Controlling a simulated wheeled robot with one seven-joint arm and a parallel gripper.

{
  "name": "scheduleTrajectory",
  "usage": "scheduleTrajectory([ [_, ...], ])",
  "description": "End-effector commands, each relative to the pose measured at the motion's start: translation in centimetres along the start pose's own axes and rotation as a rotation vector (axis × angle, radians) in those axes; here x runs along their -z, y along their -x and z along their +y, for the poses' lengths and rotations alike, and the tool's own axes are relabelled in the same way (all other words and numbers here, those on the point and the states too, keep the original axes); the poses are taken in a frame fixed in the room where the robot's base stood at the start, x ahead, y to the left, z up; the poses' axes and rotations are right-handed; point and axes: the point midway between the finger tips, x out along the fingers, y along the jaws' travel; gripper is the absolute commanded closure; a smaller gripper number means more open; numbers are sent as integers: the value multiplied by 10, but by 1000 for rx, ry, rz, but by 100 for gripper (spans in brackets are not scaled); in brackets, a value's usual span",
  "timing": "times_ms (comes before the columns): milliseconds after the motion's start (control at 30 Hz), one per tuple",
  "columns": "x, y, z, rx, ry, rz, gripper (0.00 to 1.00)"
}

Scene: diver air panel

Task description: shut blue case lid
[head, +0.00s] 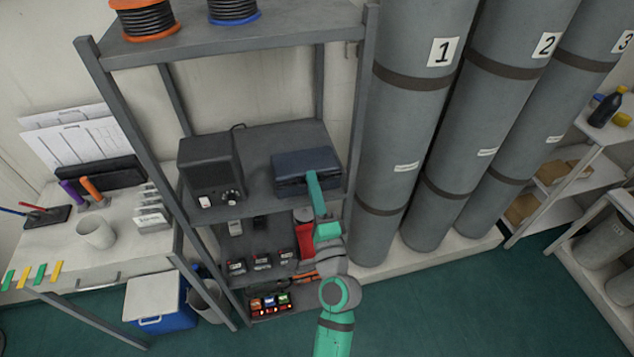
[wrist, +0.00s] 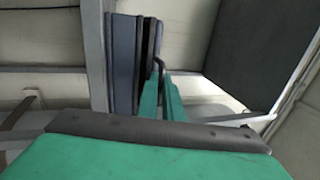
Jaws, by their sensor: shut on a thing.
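The dark blue case (head: 300,162) lies flat on the middle shelf of the grey rack. Its lid looks down or nearly down; a dark seam shows between lid and body in the wrist view (wrist: 123,60), and I cannot tell if it is fully closed. My gripper (head: 312,177) reaches the case's front side. In the wrist view, its two green fingers (wrist: 161,90) are shut around a thin black handle (wrist: 158,66) on the case front. The fingers hide part of the front edge and any latches.
A black speaker box (head: 210,165) stands left of the case on the same shelf (head: 258,200). Rack posts (head: 362,100) flank the opening. Grey cylinders (head: 405,130) stand close on the right. Cable spools (head: 145,18) sit on the top shelf. A blue-white cooler (head: 160,303) is on the floor.

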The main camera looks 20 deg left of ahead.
Motion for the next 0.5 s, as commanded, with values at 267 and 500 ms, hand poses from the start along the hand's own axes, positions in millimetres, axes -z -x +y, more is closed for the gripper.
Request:
scheduleTrajectory([
  [267,-6,2,18,-27,-10,-11,100],
  [500,-8,1,17,-26,-11,-14,100],
])
